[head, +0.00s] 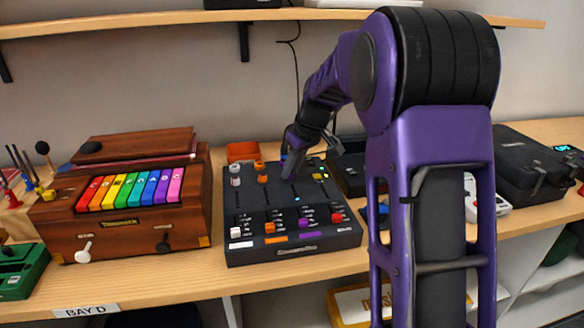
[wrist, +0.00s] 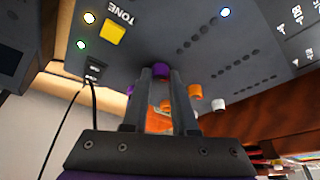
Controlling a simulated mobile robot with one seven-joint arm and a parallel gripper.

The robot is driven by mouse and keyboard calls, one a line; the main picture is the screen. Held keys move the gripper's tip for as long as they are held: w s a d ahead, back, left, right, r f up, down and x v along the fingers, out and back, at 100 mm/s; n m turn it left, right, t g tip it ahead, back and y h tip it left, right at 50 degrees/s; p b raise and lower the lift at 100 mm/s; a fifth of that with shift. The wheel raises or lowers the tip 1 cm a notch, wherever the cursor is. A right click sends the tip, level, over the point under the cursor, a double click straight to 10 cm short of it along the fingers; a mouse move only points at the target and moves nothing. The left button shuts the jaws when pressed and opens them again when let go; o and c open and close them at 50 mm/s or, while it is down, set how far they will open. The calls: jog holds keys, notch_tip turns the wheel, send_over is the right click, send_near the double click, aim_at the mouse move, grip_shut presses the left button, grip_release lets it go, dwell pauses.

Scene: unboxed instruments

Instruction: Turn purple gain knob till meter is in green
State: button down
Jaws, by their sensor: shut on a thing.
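A black mixer panel (head: 310,238) sits on the wooden shelf with columns of coloured knobs. My gripper (head: 291,172) reaches down onto its upper part from the right. In the wrist view my gripper (wrist: 162,74) is shut on a purple knob (wrist: 161,69), which shows between the fingertips. Another purple knob (wrist: 130,90) is just left of the fingers. Rows of small dark dots (wrist: 195,45) run along the panel; I cannot tell which is the meter. One blue-white light (wrist: 225,12) is lit, and a green light (wrist: 81,45) glows by the yellow TONE button (wrist: 115,32).
Orange knobs (wrist: 195,90) and a white knob (wrist: 218,105) are close to the right finger. Black cables (wrist: 93,90) plug into the panel's edge. A wooden box with rainbow keys (head: 130,190) stands left of the panel, and a black case (head: 530,165) is at the right.

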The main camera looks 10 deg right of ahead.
aim_at(290, 196)
jog(key=m, duration=0.1)
jog(key=m+h+p, duration=0.1)
jog(key=m, duration=0.2)
jog(key=shift+s+a+r+t+h+p, duration=0.1)
jog(key=shift+a+r+t+h+p, duration=0.05)
jog(key=shift+a+t+h+p, duration=0.15)
jog(key=shift+m+h+p, duration=0.8)
jog(key=shift+m+p, duration=0.25)
jog(key=shift+m, duration=1.15)
jog(key=c, duration=0.7)
grip_release()
jog(key=p+v, duration=0.2)
jog(key=v, duration=1.5)
jog(key=shift+a, duration=0.2)
jog(key=shift+r, duration=0.1)
